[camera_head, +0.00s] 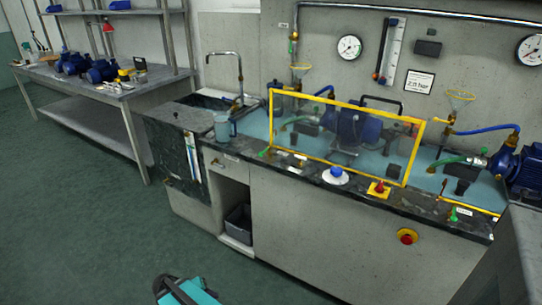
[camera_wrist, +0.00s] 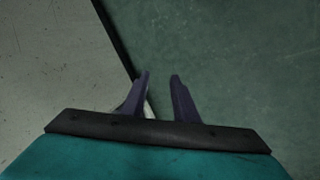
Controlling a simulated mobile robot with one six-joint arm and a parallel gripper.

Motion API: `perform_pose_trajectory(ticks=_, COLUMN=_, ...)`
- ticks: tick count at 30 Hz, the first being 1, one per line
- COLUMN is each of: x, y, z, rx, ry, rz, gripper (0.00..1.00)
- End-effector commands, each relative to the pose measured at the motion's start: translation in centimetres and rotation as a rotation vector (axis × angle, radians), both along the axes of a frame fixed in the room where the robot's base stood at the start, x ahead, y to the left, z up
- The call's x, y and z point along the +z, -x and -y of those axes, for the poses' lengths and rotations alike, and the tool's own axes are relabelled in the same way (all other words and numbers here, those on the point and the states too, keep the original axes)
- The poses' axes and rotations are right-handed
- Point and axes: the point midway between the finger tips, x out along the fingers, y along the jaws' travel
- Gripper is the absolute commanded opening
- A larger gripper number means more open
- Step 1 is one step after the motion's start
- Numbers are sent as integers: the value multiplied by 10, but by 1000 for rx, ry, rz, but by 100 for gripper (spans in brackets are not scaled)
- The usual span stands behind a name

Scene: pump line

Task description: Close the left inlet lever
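In the head view, a small green handle (camera_head: 265,152) sits at the left front of the worktop, by the lower left corner of the yellow-framed guard. A similar green handle (camera_head: 453,215) sits at the right front edge. I cannot tell for sure which part is the left inlet lever, or its position. A blue pump (camera_head: 352,124) stands behind the guard (camera_head: 340,101), with a green hose on its left. My gripper (camera_wrist: 160,78) shows in the wrist view with its fingers apart and nothing between them, over the floor, well away from the bench.
A grey jug (camera_head: 224,127) and a sink tap (camera_head: 240,72) are left of the guard. A blue knob (camera_head: 336,172), a red switch (camera_head: 379,187) and an emergency stop (camera_head: 407,236) are at the front. A side table (camera_head: 110,94) stands at the left.

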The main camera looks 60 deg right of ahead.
Motion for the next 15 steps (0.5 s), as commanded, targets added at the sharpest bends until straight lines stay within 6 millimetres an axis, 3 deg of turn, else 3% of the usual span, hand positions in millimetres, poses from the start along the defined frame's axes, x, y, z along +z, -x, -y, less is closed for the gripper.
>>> perform_pose_trajectory(ticks=1, x=9, y=-12, z=24, rx=-42, ry=54, rz=53, gripper=27)
perform_pose_trajectory(ticks=6, x=56, y=-42, z=97, rx=-174, ry=236, rz=227, gripper=27)
perform_pose_trajectory(ticks=15, x=162, y=-65, z=219, rx=-372, ry=545, rz=556, gripper=27)
